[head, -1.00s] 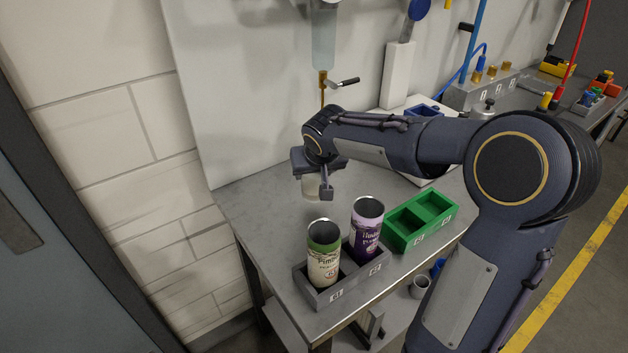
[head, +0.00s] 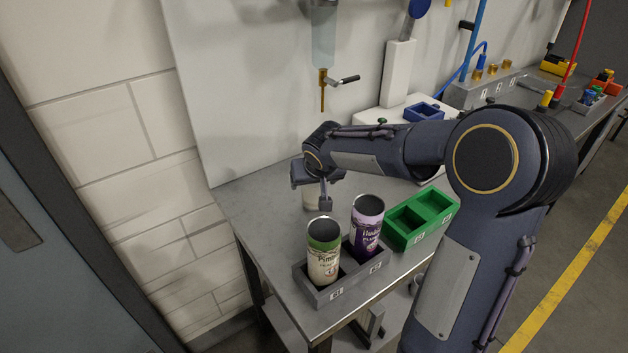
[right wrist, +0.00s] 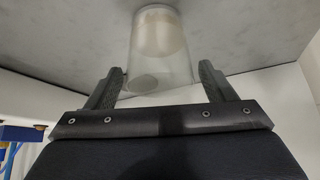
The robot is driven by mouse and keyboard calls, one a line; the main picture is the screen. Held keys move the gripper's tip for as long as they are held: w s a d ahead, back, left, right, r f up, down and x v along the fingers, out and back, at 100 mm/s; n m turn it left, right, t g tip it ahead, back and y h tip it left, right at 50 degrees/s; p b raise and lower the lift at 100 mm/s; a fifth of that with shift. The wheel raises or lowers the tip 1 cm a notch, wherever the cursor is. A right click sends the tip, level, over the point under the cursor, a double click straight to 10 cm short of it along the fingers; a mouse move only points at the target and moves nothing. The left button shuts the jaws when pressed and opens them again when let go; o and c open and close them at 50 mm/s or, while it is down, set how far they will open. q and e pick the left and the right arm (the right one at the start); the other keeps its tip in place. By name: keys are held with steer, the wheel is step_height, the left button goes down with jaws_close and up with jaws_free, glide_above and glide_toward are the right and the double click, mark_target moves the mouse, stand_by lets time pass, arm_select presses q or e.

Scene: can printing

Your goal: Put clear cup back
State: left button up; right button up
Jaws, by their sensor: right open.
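The clear cup (head: 310,198) is at the back left of the grey table, below the brass tap, partly hidden by my right gripper. It also shows in the right wrist view (right wrist: 160,48), see-through, with a pale round patch at one end. My right gripper (head: 318,194) is at the cup, with one finger on each side of it. In the right wrist view its jaws (right wrist: 157,84) are open, with a gap visible beside the cup. The cup appears to stand on the table surface. My left gripper is not in view.
A grey two-slot holder (head: 340,290) at the table's front edge holds a green-topped can (head: 323,262) and a purple can (head: 366,228). A green two-slot tray (head: 420,218) stands to their right. The dispenser tap (head: 323,90) hangs above. The table's left part is clear.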

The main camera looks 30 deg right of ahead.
steer(key=shift+r, duration=0.1)
steer(key=shift+r, duration=0.2)
steer(key=v, duration=1.1)
steer(key=shift+s+r, duration=0.25)
steer(key=shift+s, duration=0.05)
steer(key=shift+a, duration=0.1)
